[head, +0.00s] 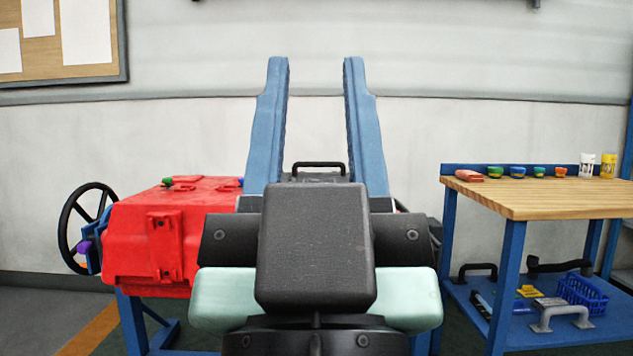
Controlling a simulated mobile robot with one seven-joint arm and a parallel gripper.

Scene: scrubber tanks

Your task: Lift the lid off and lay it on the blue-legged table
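My gripper (316,68) is in the middle of the head view, its two long blue fingers wide apart with nothing gripped between them. A black bar handle (319,164) on a dark grey surface shows low between the fingers; this looks like the lid (317,177), mostly hidden behind my gripper's body. I cannot tell how far the handle is from the fingers. The blue-legged table (540,198) stands at the right with a light wooden top.
A red tank (170,235) with a black handwheel (78,225) stands left.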

